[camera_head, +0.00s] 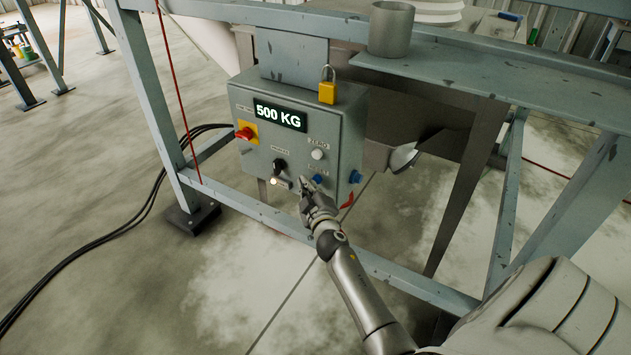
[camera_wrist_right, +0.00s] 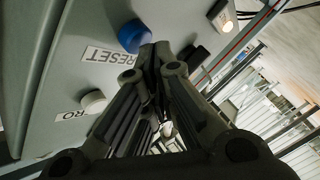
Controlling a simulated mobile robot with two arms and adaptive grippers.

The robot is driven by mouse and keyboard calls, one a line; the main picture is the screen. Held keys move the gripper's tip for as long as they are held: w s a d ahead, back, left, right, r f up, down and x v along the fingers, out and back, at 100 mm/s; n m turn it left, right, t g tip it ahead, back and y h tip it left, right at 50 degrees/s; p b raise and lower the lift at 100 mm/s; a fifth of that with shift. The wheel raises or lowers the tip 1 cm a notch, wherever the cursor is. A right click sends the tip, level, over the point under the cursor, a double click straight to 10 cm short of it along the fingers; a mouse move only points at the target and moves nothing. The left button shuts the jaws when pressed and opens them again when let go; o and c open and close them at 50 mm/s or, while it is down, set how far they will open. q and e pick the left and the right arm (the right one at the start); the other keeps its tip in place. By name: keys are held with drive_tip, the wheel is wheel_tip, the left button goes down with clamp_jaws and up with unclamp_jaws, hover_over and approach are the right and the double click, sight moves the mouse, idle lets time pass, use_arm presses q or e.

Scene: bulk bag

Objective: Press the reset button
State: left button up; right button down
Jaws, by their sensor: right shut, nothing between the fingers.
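The blue reset button (camera_head: 317,179) is on the front of a grey control box (camera_head: 350,125), below a label reading RESET. In the wrist view the blue button (camera_wrist_right: 133,36) stands out beside its RESET label (camera_wrist_right: 103,54). My right gripper (camera_head: 303,181) is shut and empty, with its tips close to the button, slightly left of it in the head view. In the wrist view the closed fingertips (camera_wrist_right: 155,52) are right beside the button and overlap its edge. I cannot tell whether they touch it. My left gripper is not in view.
The box display (camera_head: 279,115) reads 500 KG. Near the button are a white ZERO button (camera_head: 317,154), a black knob (camera_head: 280,166), a lit lamp (camera_head: 273,181) and a red switch (camera_head: 244,134). A yellow padlock (camera_head: 327,92) is on top. A steel frame beam (camera_head: 400,284) runs below.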

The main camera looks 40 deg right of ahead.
drive_tip(key=shift+w+d, duration=0.2)
drive_tip(key=shift+d, duration=0.3)
idle(0.4)
drive_tip(key=shift+a, duration=0.1)
drive_tip(key=shift+s+a, duration=0.4)
drive_tip(key=shift+a, duration=0.4)
drive_tip(key=a, duration=0.1)
drive_tip(key=s+a, duration=0.1)
drive_tip(key=a, duration=0.1)
drive_tip(key=s+a, duration=0.1)
drive_tip(key=shift+a+b, duration=0.35)
drive_tip(key=shift+b, duration=0.05)
idle(0.6)
